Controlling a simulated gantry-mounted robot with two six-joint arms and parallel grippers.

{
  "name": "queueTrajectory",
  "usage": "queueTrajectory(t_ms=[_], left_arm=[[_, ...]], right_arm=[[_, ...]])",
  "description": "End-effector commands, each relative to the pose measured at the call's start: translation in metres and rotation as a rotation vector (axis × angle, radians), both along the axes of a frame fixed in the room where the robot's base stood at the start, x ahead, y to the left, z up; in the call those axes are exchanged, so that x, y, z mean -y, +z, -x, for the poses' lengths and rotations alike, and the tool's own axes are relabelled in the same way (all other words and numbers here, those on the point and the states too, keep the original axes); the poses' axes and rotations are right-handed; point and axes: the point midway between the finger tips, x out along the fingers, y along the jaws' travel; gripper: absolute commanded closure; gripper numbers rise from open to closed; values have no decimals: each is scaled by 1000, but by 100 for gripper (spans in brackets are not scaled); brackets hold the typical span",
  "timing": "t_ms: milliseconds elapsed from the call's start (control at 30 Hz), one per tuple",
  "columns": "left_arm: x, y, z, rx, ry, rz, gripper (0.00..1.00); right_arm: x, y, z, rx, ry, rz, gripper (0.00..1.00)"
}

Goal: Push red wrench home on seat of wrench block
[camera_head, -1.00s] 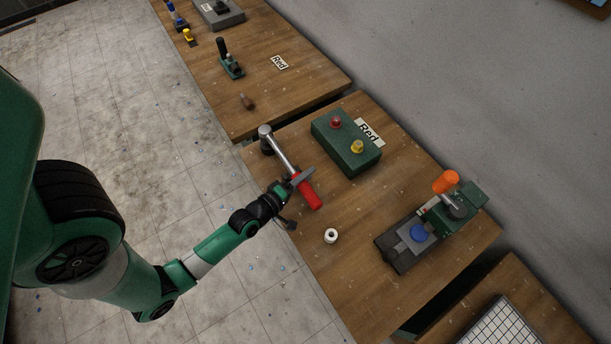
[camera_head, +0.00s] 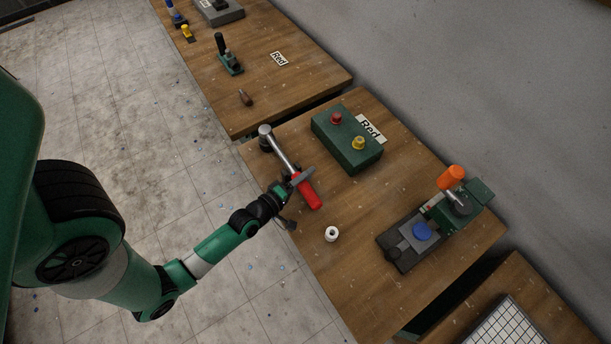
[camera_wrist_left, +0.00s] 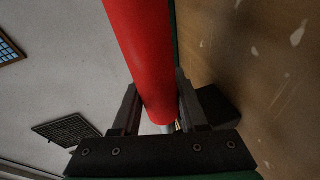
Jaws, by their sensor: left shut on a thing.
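The red wrench has a red handle (camera_head: 309,195), a silver shaft (camera_head: 283,152) and a round silver head (camera_head: 265,130). It lies across the near left part of the table, its head over a small dark block (camera_head: 266,146), which I take for the wrench block. The head hides the seat, so I cannot tell how fully it sits. My left gripper (camera_head: 297,180) is shut on the handle near the shaft. In the left wrist view the red handle (camera_wrist_left: 138,45) stands between the two dark fingers (camera_wrist_left: 158,105). My right gripper is not in view.
A white ring (camera_head: 331,234) lies near the front edge. A fixture with an orange handle (camera_head: 452,178) stands at the right. Bare table lies between them.

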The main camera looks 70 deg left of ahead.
Motion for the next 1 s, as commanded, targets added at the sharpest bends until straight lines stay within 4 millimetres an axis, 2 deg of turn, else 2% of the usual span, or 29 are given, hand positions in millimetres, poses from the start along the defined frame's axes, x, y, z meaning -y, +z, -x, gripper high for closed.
queueTrajectory(t_ms=[133, 167, 300, 367, 733, 867, 1000], left_arm=[[-1, -2, -1, 5, 0, -7, 100], [-1, -1, -1, 5, 0, -7, 56], [-1, -1, -1, 4, 1, -6, 31], [-1, -1, -1, 4, 0, -4, 23], [4, -4, 7, -4, 0, 4, 23], [14, 0, 26, -4, 0, 3, 23], [29, 6, 57, -2, 2, 2, 23]], right_arm=[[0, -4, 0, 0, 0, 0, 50], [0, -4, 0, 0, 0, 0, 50], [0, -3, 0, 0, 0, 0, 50], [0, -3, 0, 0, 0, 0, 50], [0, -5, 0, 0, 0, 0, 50], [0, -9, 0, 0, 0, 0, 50], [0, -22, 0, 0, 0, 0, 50]])
